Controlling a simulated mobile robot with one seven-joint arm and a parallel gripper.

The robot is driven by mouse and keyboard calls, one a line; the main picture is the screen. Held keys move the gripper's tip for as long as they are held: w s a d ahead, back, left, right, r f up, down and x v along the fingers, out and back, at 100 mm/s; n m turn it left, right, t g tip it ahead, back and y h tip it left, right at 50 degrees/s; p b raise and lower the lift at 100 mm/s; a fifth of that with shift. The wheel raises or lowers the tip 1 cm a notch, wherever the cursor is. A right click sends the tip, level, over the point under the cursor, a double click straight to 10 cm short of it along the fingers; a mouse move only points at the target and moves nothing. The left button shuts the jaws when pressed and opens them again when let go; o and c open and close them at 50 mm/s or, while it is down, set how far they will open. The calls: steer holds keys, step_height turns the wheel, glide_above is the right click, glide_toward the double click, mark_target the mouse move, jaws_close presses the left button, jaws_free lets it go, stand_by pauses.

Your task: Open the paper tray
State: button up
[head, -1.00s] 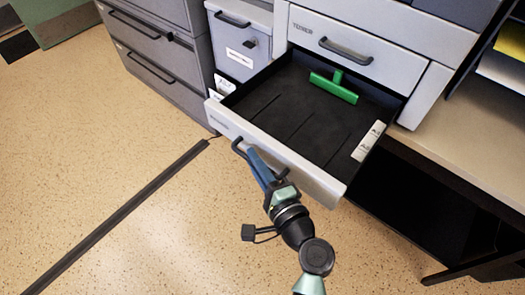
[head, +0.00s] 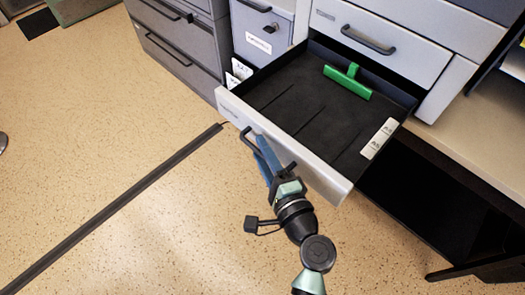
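The paper tray (head: 330,175) is a wide grey-fronted drawer with a black inside, pulled far out of the grey unit. Its dark bar handle (head: 246,138) is on the front panel, partly hidden by my gripper. My gripper (head: 262,145), with blue fingers, reaches up from below to the middle of this handle and appears shut on it. The exact finger gap is hidden. A green T-shaped piece (head: 348,82) lies at the back inside the tray. A pale labelled strip (head: 378,138) lies along its right side.
A closed drawer with a dark handle (head: 368,40) is above the tray. Grey filing drawers (head: 180,50) stand at the left. A dark strip (head: 110,205) runs across the speckled floor. A desk with a dark space under it (head: 430,195) is at the right.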

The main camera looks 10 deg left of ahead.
steer(key=shift+s, duration=0.1)
steer(key=v, duration=1.2)
steer(key=shift+s+d, duration=0.25)
steer(key=shift+s, duration=0.1)
